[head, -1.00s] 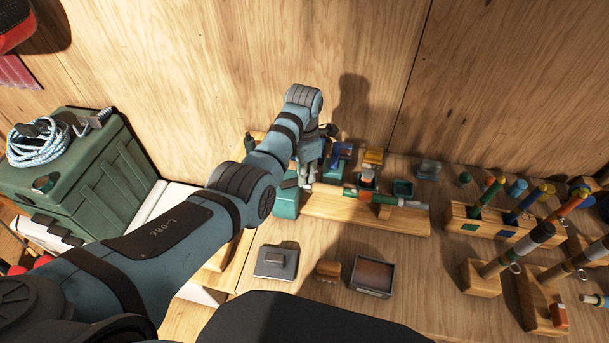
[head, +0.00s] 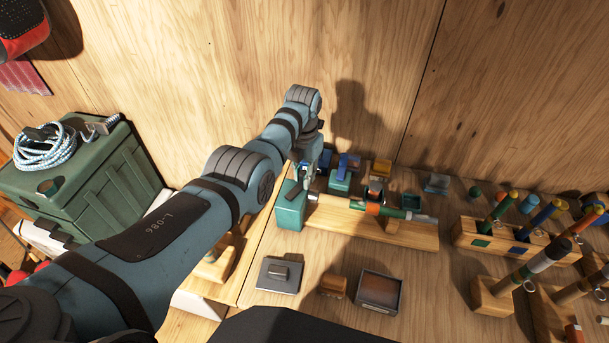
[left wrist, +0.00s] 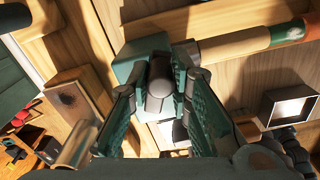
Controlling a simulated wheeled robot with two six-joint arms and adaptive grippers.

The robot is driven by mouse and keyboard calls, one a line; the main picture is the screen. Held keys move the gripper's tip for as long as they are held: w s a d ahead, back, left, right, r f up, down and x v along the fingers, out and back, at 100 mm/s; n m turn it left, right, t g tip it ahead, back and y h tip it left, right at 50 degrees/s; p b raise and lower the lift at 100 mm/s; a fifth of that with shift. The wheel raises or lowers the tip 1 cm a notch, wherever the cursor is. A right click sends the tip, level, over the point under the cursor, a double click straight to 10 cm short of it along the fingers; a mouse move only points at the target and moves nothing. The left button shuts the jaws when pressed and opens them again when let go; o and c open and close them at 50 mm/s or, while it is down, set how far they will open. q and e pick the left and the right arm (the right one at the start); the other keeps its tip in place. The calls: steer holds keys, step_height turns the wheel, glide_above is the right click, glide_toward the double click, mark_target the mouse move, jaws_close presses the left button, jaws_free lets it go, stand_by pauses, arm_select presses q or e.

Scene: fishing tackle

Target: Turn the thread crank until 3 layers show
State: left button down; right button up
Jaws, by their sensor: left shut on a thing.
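A winding stand with a wooden base (head: 400,238) holds a rod with a pale section, a green section (head: 335,201) and an orange band. A teal block (head: 290,213) stands at its left end and also shows in the left wrist view (left wrist: 128,70). My left gripper (head: 309,188) is at this block. In the left wrist view its fingers (left wrist: 160,100) are shut on a dark grey crank knob (left wrist: 157,80). The fingers hide part of the crank. Thread layers are too small to count. My right gripper is not in view.
In front lie a grey plate (head: 279,274) and an open dark box (head: 378,291). Rod racks (head: 500,240) fill the right. A green crate (head: 85,165) stands left.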

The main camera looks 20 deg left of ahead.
mark_target(303, 172)
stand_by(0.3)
arm_select(q)
steer(key=c, duration=1.4)
jaws_free()
steer(key=shift+c, duration=0.2)
step_height(303, 172, up, 12)
